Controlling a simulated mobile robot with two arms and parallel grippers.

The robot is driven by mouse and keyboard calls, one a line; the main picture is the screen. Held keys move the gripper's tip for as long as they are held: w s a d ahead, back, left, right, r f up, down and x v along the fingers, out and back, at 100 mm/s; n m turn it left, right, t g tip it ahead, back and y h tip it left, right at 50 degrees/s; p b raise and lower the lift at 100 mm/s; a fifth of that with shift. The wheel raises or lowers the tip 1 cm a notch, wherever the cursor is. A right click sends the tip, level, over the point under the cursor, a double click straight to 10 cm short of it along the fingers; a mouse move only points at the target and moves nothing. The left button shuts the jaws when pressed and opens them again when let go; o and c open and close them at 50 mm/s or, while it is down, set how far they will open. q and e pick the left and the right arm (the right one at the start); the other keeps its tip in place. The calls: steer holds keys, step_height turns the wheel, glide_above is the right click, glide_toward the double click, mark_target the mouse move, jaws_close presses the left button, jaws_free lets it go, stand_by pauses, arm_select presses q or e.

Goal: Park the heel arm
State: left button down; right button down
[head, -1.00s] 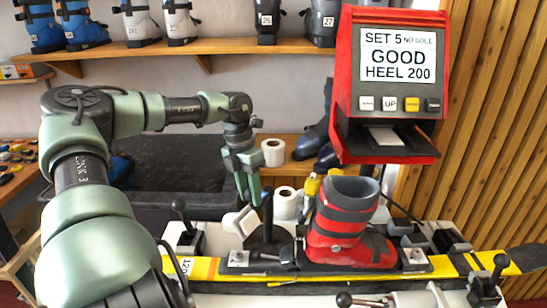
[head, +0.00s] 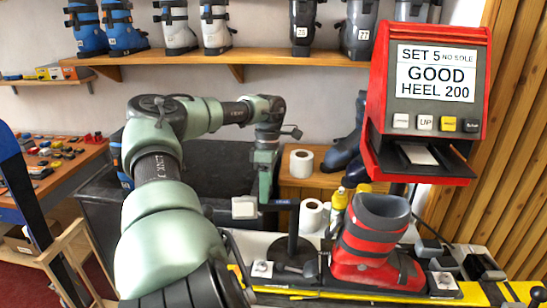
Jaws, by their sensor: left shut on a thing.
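The red ski boot (head: 372,240) stands on the binding of the yellow ski (head: 335,292). To its left is the heel arm, a dark bar on a black post (head: 292,225) with a pale block (head: 244,207) at its left end. My left gripper (head: 265,198) points down and is shut on the heel arm's bar, just right of the pale block. The fingertips are small, so the exact contact is hard to see. The red display unit (head: 425,90) reads "SET 5 NO SOLE, GOOD, HEEL 200". My right gripper is not in view.
White rolls (head: 301,163) and a yellow bottle (head: 338,210) stand behind the bench close to the heel arm. A dark tub (head: 205,165) is behind my left arm. A shelf (head: 150,60) of boots runs along the wall. A wooden slat wall bounds the right.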

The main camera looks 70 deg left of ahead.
arm_select(q)
steer(key=shift+w+a+r+m+p, duration=0.1)
steer(key=shift+w+a+m+p, duration=0.25)
steer(key=shift+a+m+p, duration=0.45)
steer(key=shift+d, duration=0.15)
steer(key=c, duration=1)
jaws_free()
steer(key=shift+w, duration=0.1)
step_height(320, 180, up, 8)
steer(key=w+a+b, duration=0.1)
steer(key=shift+f, duration=0.25)
